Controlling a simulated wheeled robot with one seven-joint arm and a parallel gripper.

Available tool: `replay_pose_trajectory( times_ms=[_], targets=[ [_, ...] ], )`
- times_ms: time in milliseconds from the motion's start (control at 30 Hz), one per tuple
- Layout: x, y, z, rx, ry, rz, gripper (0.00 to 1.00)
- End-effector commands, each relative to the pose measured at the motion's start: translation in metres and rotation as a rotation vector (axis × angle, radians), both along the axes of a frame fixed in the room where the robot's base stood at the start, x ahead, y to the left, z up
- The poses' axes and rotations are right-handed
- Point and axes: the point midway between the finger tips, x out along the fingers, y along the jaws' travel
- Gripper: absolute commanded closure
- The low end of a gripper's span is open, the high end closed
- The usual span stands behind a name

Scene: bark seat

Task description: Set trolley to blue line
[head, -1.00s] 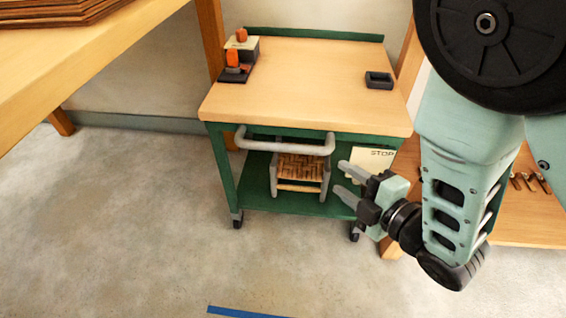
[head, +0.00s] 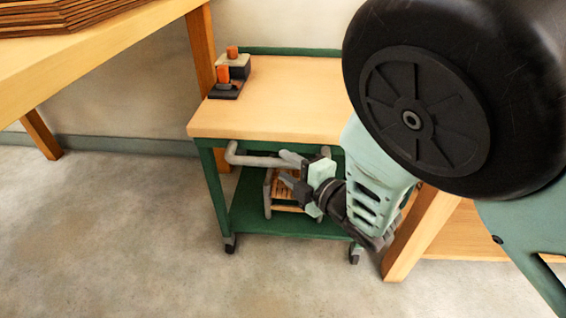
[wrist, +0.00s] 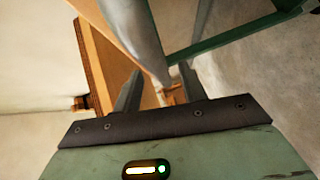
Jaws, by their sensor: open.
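The trolley (head: 270,112) has a green frame, a wooden top, a green lower shelf and dark casters. It stands against the back wall in the head view. Its grey handle bar (head: 248,160) sticks out at the front below the top. My gripper (head: 284,169) is open in front of the trolley, its fingers close to the right part of the handle. In the wrist view the handle (wrist: 138,32) runs down the picture toward the gap between the fingers. I cannot tell whether it lies between them. The blue line is out of view now.
A dark tool block with orange parts (head: 230,75) stands on the trolley's top. A small woven-seat stool (head: 270,192) sits on the lower shelf, partly hidden by my gripper. A wooden bench (head: 90,40) is at left, a wooden rack (head: 440,232) at right. Floor in front is clear.

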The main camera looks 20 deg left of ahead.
Motion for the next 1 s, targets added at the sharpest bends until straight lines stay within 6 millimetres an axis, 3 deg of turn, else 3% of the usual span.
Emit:
replay_pose_trajectory(
  times_ms=[233, 600, 767, 1000],
  targets=[
    [0.014, 0.024, -0.005, 0.0, -0.001, 0.0, 0.59],
    [0.017, 0.028, -0.005, 0.0, 0.0, -0.001, 0.59],
    [0.017, 0.027, -0.004, 0.0, 0.0, 0.0, 1.0],
    [0.015, 0.027, -0.004, -0.001, 0.001, 0.0, 1.0]
  ],
)
